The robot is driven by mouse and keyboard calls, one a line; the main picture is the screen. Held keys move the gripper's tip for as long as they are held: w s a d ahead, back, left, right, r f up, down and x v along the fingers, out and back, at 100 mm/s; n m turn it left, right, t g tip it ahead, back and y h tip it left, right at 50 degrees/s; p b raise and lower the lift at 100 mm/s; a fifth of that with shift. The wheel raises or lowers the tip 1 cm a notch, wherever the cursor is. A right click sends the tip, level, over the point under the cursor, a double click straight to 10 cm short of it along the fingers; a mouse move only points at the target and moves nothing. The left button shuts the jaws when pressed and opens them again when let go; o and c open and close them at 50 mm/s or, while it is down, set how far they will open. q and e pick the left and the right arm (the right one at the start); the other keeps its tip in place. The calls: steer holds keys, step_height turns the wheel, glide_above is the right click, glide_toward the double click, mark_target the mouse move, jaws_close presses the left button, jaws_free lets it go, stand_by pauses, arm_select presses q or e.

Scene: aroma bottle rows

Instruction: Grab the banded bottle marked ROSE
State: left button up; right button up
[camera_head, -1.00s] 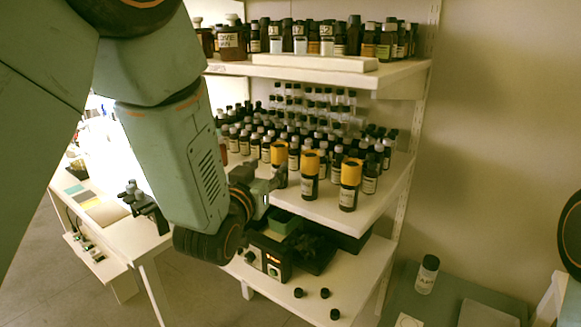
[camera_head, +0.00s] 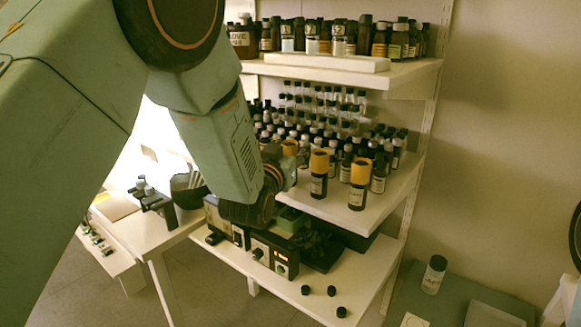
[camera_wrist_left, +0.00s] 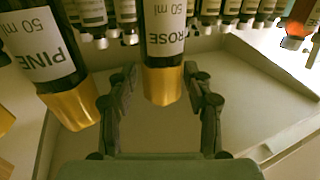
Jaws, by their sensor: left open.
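The ROSE bottle (camera_wrist_left: 163,55), dark with a white label and a yellow-gold band, shows upside down in the wrist view. My left gripper (camera_wrist_left: 160,85) is open, with one finger on each side of its banded end; I cannot tell whether they touch it. In the head view the ROSE bottle (camera_head: 289,148) appears to be the leftmost of three yellow-banded bottles, its lower part hidden by my left gripper (camera_head: 288,170). The PINE bottle (camera_wrist_left: 65,75), also banded, stands beside it and shows in the head view (camera_head: 318,180). My right gripper is out of view.
A third banded bottle (camera_head: 358,190) stands at the right on the middle shelf (camera_head: 345,220). Crowded rows of dark bottles (camera_head: 375,148) stand behind. A lower shelf (camera_head: 320,290) holds devices and loose black caps. An upper shelf (camera_head: 415,68) lies above.

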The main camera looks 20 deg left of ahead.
arm_select(q)
steer(key=shift+w+a+f, duration=0.1)
steer(key=shift+f, duration=0.05)
steer(key=shift+a, duration=0.1)
steer(key=shift+c, duration=2.3)
steer(key=c, duration=0.3)
jaws_close()
